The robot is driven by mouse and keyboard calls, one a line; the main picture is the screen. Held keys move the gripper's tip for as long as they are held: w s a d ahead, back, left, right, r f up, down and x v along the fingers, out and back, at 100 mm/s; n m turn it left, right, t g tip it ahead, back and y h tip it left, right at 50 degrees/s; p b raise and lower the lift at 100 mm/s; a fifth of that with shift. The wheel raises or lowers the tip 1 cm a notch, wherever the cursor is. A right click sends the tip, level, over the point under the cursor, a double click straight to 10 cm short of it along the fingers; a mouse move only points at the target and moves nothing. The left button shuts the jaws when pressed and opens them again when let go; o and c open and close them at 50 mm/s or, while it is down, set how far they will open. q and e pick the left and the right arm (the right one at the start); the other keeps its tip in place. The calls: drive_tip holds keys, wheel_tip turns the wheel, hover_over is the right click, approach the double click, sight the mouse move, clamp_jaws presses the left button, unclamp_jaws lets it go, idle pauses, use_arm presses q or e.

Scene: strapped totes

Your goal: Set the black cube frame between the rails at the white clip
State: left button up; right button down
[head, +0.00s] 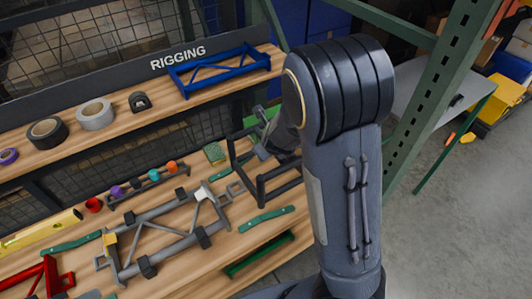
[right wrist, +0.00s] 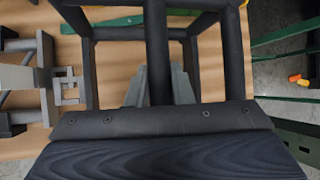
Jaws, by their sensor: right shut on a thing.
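The black cube frame (head: 263,189) is at the right part of the bench, partly hidden behind my right arm. My right gripper (head: 264,143) is shut on one of its bars. The right wrist view shows the grey fingers (right wrist: 158,88) on either side of a dark bar of the cube frame (right wrist: 157,45). I cannot tell whether the frame touches the bench. The white clip (head: 203,193) sits on the grey rail frame (head: 165,245), left of and apart from the cube frame. My left gripper is not in view.
A small grey bracket (head: 236,190) lies between the rail frame and the cube frame. Green strips (head: 266,219) lie in front. A green post (head: 435,90) stands right of my arm.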

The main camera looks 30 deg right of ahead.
drive_tip(key=w+d+f+b, duration=0.3)
drive_tip(key=f, duration=0.5)
drive_tip(key=shift+w+f, duration=0.25)
drive_tip(key=shift+f, duration=0.05)
drive_tip(key=shift+d+f, duration=0.1)
drive_tip(key=c, duration=1.3)
unclamp_jaws()
drive_tip(key=shift+s, duration=0.1)
